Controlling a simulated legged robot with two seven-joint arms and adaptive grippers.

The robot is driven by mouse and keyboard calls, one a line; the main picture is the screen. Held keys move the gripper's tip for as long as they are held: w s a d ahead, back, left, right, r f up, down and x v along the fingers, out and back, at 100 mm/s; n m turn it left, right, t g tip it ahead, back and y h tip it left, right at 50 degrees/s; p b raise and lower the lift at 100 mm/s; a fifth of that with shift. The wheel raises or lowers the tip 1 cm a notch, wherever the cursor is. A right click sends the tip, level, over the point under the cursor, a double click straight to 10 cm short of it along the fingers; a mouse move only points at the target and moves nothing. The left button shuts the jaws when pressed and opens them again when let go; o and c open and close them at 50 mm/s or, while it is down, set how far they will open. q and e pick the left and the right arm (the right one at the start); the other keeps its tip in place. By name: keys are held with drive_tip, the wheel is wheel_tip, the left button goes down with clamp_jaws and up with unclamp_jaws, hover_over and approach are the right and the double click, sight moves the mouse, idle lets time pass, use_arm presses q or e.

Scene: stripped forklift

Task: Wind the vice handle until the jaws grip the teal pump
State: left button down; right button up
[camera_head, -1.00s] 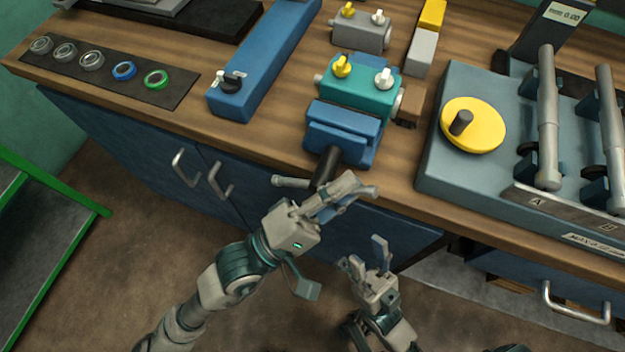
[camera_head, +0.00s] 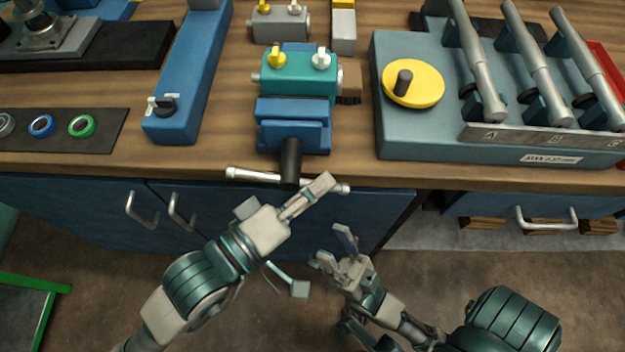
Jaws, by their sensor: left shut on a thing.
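The teal pump (camera_head: 300,72), with a yellow and a white knob on top, sits between the jaws of the blue vice (camera_head: 292,125) at the bench's front edge. I cannot tell whether both jaws touch it. The vice handle (camera_head: 250,175) is a silver bar crossing the dark screw below the front jaw and lies nearly level. My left gripper (camera_head: 314,196) is shut on the bar's right part, and its fingers hide some of it. My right gripper (camera_head: 334,248) is open and empty, lower down in front of the cabinet, apart from the handle.
A grey-blue fixture with a yellow handwheel (camera_head: 413,83) and several silver cylinders stands right of the vice. A long blue block (camera_head: 190,75) stands left, beside a dark mat (camera_head: 105,115) with rings. A grey pump (camera_head: 280,25) stands behind. Cabinet handles (camera_head: 142,210) stick out below.

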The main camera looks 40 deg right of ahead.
use_arm(q)
drive_tip(key=shift+s+f+y, duration=0.3)
drive_tip(key=shift+s+f, duration=0.05)
drive_tip(key=c, duration=1.5)
unclamp_jaws()
drive_tip(key=o, duration=0.3)
drive_tip(key=shift+d+r, duration=0.1)
drive_tip(key=shift+w, duration=0.1)
drive_tip(key=a, duration=1.1)
drive_tip(key=shift+w+a+r, duration=0.15)
drive_tip(key=shift+a+r, duration=0.25)
